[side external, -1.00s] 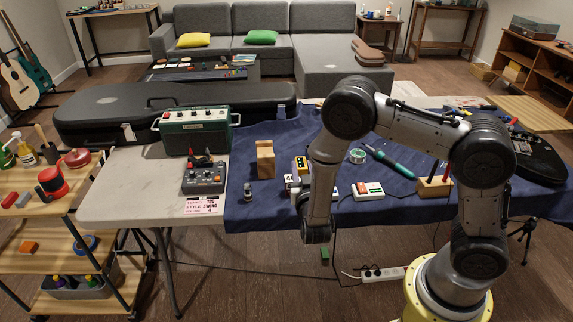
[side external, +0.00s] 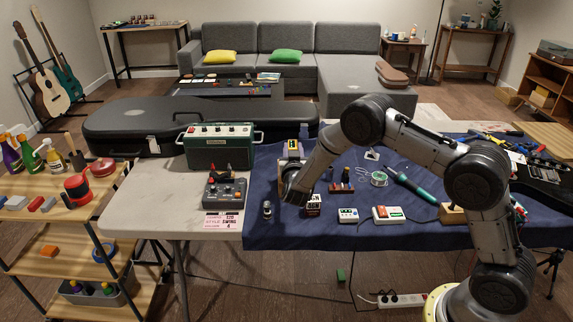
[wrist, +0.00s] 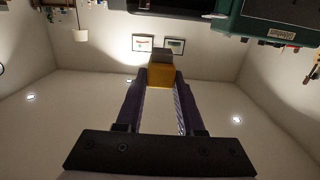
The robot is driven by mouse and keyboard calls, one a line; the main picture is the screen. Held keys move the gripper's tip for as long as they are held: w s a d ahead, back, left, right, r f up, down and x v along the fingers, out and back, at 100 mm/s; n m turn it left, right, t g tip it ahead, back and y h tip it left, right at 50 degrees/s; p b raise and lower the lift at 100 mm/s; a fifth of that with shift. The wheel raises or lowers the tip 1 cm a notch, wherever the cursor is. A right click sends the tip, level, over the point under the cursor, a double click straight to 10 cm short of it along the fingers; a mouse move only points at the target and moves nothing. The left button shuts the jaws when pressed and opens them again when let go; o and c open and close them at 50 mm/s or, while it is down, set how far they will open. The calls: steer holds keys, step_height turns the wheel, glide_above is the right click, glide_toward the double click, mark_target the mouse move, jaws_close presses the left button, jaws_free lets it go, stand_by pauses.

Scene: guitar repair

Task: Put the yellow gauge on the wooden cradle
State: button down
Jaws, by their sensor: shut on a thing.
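The yellow gauge (wrist: 160,76) is held between the tips of my gripper (wrist: 160,86) in the wrist view, with a darker grey-brown part at its far end. The wooden cradle (side external: 283,170) stands there too, mostly hidden by my wrist. Gauge and cradle overlap in that view. I cannot tell whether they touch.
A green amplifier (side external: 218,147) and a grey pedal (side external: 226,190) stand to the left. A small dark knob-topped item (side external: 267,209) and a black labelled box (side external: 313,205) are close to my wrist. White and red boxes (side external: 387,213) lie to the right.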

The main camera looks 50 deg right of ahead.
steer(key=w+f, duration=0.1)
steer(key=f, duration=0.1)
steer(key=w+f, duration=0.2)
steer(key=shift+w+d, duration=0.1)
steer(key=shift+d, duration=0.3)
step_height(320, 180, down, 2)
steer(key=shift+w+f, duration=0.1)
steer(key=shift+w, duration=0.05)
steer(key=shift+f, duration=0.55)
steer(key=shift+f, duration=0.2)
steer(key=shift+f, duration=0.4)
steer(key=c, duration=0.5)
jaws_free()
